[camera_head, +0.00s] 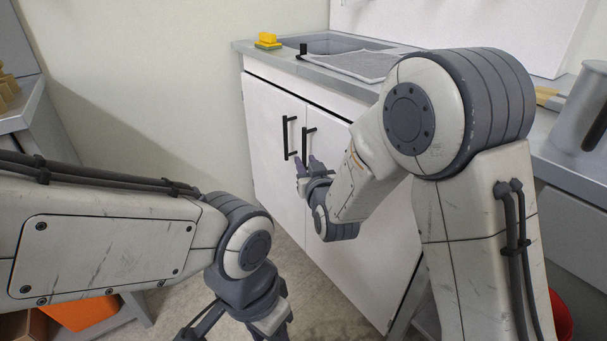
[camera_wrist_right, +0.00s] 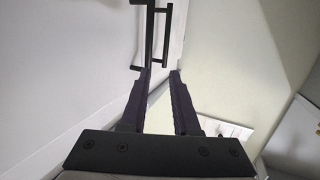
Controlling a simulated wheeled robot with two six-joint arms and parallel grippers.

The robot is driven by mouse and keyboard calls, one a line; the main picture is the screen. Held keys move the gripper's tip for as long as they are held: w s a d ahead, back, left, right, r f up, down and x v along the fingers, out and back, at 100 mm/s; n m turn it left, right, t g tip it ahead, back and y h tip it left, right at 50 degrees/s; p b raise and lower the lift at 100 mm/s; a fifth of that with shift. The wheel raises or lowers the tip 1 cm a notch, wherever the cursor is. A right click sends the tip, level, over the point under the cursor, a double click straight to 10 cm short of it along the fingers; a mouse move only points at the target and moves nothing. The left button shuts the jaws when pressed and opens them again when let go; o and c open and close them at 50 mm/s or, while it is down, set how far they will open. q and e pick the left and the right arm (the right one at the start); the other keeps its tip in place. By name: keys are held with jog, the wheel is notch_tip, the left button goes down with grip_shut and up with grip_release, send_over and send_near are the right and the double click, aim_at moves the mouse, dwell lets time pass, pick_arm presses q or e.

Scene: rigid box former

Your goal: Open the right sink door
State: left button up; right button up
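The white right sink door (camera_head: 372,255) stands closed under the counter, beside the white left door (camera_head: 262,125). The right door's black bar handle (camera_head: 306,145) is upright near the seam between the doors. The left door's black handle (camera_head: 286,138) is just left of it. My right gripper (camera_head: 305,163) is at the lower end of the right handle. In the right wrist view its fingers (camera_wrist_right: 160,75) are apart with nothing between them, and black handle bars (camera_wrist_right: 150,35) show just beyond the tips. My left gripper (camera_head: 235,330) hangs low, partly cut off by the bottom edge.
The counter carries the sink (camera_head: 335,44), a grey cloth or mat (camera_head: 365,65), and a yellow-green sponge (camera_head: 267,41). A metal kettle or pot (camera_head: 582,105) stands at right. An orange bin (camera_head: 85,310) is at lower left. Floor is free before the left door.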

aim_at(305, 148)
pick_arm(q)
notch_tip(305, 148, down, 6)
jog(key=b, duration=0.4)
pick_arm(e)
jog(key=shift+t+h, duration=0.3)
jog(key=shift+t, duration=0.5)
jog(key=w, duration=0.3)
jog(key=w+f, duration=0.1)
jog(key=w, duration=0.3)
jog(key=w+f, duration=0.1)
jog(key=w, duration=0.3)
jog(key=shift+w+a+f, duration=0.1)
jog(key=shift+w+a, duration=0.15)
grip_shut()
